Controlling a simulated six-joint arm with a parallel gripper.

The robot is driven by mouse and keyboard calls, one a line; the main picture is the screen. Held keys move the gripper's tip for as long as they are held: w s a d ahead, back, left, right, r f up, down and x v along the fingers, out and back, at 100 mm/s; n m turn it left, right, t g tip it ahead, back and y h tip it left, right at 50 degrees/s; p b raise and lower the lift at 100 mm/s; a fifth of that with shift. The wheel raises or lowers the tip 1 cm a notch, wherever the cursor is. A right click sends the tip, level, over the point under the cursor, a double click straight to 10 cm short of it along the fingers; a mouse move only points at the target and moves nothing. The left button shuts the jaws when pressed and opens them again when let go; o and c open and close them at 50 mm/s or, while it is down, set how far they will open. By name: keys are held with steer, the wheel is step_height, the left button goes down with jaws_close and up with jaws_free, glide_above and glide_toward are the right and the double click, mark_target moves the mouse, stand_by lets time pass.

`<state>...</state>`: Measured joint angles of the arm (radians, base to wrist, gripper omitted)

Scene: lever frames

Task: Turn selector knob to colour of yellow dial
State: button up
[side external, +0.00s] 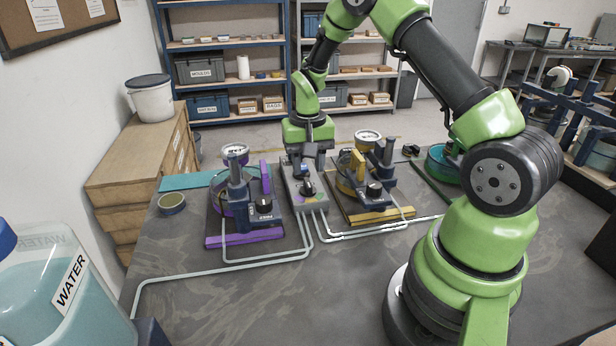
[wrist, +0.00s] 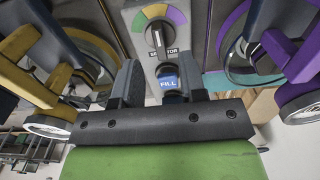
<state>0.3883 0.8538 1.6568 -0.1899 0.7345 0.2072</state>
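The grey selector box (side external: 305,200) stands mid-table between the purple and yellow stations. A blue FILL part (wrist: 168,80) lies nearer my gripper. My gripper (wrist: 161,70) is open and empty, its two fingers on either side of the FILL part, short of the knob. The yellow station's white-faced dial (side external: 368,136) stands right of my gripper; its reading is too small to tell.
The purple station (side external: 244,239) is left of the box and the yellow station (side external: 380,216) right; both rise close beside my gripper. A green station (side external: 440,165) is further right. Pale pipes (side external: 220,266) run across the table front. A water container (side external: 62,290) stands front left.

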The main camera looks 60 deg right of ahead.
mark_target(308, 182)
steer(key=shift+r, duration=2.8)
steer(key=s+a+r+n+t, duration=0.1)
steer(key=s+a+r+t, duration=0.1)
steer(key=a+r, duration=0.3)
steer(key=s+a+r+n+t, duration=0.1)
steer(key=s+a+r, duration=0.2)
steer(key=r, duration=0.4)
steer(key=s+a+r+n+t+y, duration=0.1)
steer(key=s+a+r+t, duration=0.1)
steer(key=s+a, duration=0.2)
steer(key=s+a+r+n+t+y, duration=0.1)
steer(key=s+a+r+n+t, duration=0.1)
steer(key=s, duration=0.7)
steer(key=shift+a+r, duration=0.45)
steer(key=shift+a, duration=0.55)
